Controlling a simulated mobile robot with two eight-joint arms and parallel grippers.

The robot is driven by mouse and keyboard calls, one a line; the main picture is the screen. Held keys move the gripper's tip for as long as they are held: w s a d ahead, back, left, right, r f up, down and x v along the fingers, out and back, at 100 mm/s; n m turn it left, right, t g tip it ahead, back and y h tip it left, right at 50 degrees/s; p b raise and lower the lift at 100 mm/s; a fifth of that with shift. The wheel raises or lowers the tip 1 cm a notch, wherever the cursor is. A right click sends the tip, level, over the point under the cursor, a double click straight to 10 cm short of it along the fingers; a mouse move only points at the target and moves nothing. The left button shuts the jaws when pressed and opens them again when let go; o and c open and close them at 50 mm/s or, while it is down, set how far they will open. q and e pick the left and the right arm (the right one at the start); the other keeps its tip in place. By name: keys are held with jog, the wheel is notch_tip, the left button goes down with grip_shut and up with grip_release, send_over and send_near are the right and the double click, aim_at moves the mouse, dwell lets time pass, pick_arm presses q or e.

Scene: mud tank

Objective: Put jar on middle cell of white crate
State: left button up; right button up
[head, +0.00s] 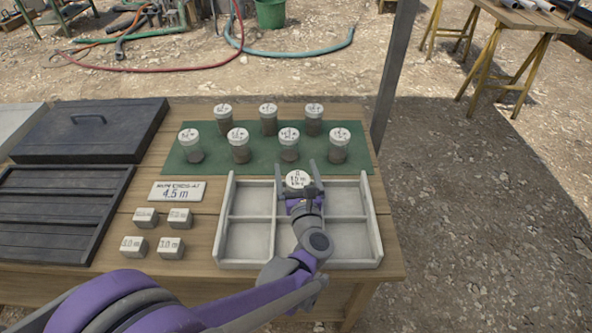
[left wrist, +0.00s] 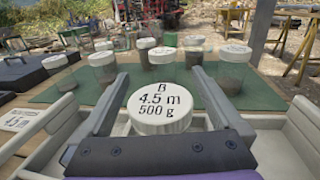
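A jar with a white lid (head: 298,179) is at the back middle cell of the white crate (head: 372,212). In the left wrist view its lid (left wrist: 160,108) reads B, 4.5 m, 500 g and looks level. The jar's body and base are hidden, so I cannot tell whether it rests on the cell floor. My left gripper (head: 297,166) has one finger on each side of the lid. In the left wrist view a gap shows between the lid and each finger, so it looks open around the jar. My right gripper is not in view.
Several lidded jars (head: 237,145) stand in two rows on a green mat (head: 210,160) behind the crate. A 4.5 m sign (head: 177,191) and small labelled blocks (head: 171,247) lie left of it. The crate's side cells (head: 248,242) look empty.

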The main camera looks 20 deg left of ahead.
pick_arm(q)
jog(key=shift+r, duration=0.2)
jog(key=p+v, duration=0.1)
jog(key=v, duration=1.1)
